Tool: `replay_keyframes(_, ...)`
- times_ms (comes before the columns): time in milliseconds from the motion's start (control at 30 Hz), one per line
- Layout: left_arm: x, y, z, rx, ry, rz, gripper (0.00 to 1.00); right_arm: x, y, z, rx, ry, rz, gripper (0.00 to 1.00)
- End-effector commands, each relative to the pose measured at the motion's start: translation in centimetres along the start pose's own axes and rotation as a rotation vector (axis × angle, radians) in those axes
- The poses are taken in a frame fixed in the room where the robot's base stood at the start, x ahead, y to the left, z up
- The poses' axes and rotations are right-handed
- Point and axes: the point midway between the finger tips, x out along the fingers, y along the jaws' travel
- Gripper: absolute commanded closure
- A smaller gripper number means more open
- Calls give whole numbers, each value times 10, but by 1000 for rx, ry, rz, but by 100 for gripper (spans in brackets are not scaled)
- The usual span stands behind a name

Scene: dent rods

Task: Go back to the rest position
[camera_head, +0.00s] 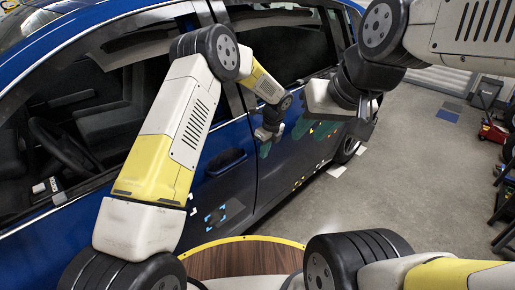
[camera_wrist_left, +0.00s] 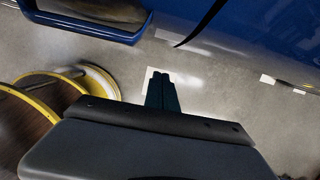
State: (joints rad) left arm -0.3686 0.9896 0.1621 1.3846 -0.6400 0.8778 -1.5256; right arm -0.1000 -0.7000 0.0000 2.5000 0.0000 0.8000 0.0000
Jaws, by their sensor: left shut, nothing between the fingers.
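My left arm reaches out from the lower left in the head view, along the side of a blue car (camera_head: 225,185). My left gripper (camera_head: 268,133) is at its end, in front of the car's rear door, small and partly blurred into the dark door. In the left wrist view its dark fingers (camera_wrist_left: 161,92) are together with nothing between them, above the grey floor. My right arm comes in from the upper right. My right gripper (camera_head: 362,128) hangs near the car's rear wheel, and its fingers are too unclear to judge.
A round wooden surface with a yellow rim (camera_head: 235,240) is at the bottom centre; it also shows in the left wrist view (camera_wrist_left: 25,112). The car fills the left side. Open grey floor (camera_head: 400,180) lies to the right, with a red item (camera_head: 493,131) and dark equipment along the edge.

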Motion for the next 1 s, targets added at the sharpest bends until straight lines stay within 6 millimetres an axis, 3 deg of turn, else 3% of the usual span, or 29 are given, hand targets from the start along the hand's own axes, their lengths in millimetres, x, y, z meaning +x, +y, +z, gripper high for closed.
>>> replay_keyframes(167,-18,3,3,-22,-1,-4,100,0,0,0,0,0,0,66)
replay_keyframes(267,-44,14,15,-111,1,-20,100,0,0,0,0,0,0,66)
replay_keyframes(367,-86,37,34,-271,7,-49,100,0,0,0,0,0,0,66)
replay_keyframes(500,-149,84,55,-554,28,-93,100,0,0,0,0,0,0,66)
replay_keyframes(667,-210,146,67,-881,68,-143,100,0,0,0,0,0,0,66)
replay_keyframes(800,-253,202,65,-1170,119,-189,100,0,0,0,0,0,0,66)
replay_keyframes(1000,-297,282,46,-1579,223,-251,100,0,0,0,0,0,0,66)
